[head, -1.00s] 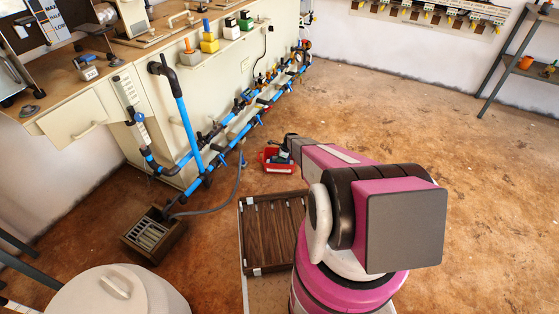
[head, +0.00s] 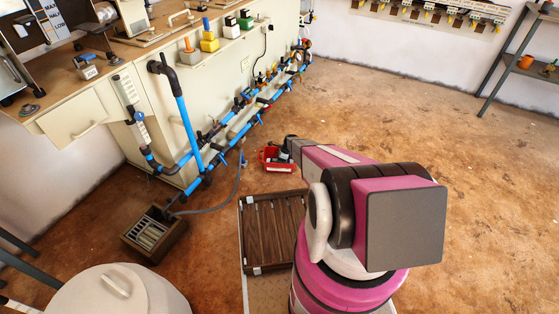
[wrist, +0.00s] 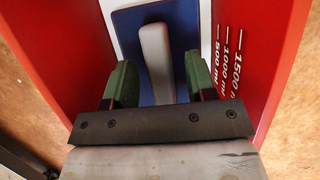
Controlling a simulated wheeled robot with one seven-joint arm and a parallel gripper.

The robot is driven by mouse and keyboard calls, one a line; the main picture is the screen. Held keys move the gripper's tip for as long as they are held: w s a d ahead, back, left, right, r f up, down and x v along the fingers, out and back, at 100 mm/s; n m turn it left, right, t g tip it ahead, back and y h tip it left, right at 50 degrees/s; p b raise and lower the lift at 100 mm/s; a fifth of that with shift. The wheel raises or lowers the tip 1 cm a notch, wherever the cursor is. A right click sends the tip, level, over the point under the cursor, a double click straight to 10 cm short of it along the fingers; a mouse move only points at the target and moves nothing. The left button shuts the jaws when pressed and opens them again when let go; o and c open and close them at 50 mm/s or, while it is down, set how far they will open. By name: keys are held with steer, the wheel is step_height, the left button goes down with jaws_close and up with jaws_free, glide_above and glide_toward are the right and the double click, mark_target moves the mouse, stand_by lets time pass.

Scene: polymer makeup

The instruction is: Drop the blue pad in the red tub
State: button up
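The red tub (head: 279,167) stands on the floor beyond my arm in the head view. In the wrist view the red tub (wrist: 275,40) fills most of the picture, with white volume marks on its inner wall. The blue pad (wrist: 185,30) with its pale grey grip bar is inside the tub, by a white surface. My gripper (wrist: 157,65) has its two green fingers spread on either side of the grip bar, with visible gaps, so it is open. Its black bracket hides the pad's near end. In the head view my arm partly covers the tub.
A dark wooden crate (head: 155,236) with slots stands on the floor at the left. Blue pipes (head: 190,125) run along the cabinet behind the tub, with a grey hose (head: 236,183) nearby. The brown floor to the right is clear.

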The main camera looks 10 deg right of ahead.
steer(key=shift+r, duration=0.1)
steer(key=shift+r, duration=0.6)
steer(key=s+a+v, duration=0.1)
steer(key=v, duration=1.2)
steer(key=s+a+r+n+h, duration=0.1)
steer(key=s+r+n+h, duration=0.1)
steer(key=s+r+n, duration=0.8)
steer(key=s+a+r+n+g+h, duration=0.1)
steer(key=s+r+n, duration=0.9)
steer(key=s+r, duration=1.5)
step_height(320, 180, up, 2)
steer(key=shift+a+r+n+h, duration=0.2)
steer(key=shift+a+n+h, duration=0.1)
steer(key=shift+a+h, duration=0.45)
steer(key=shift+s+a, duration=0.1)
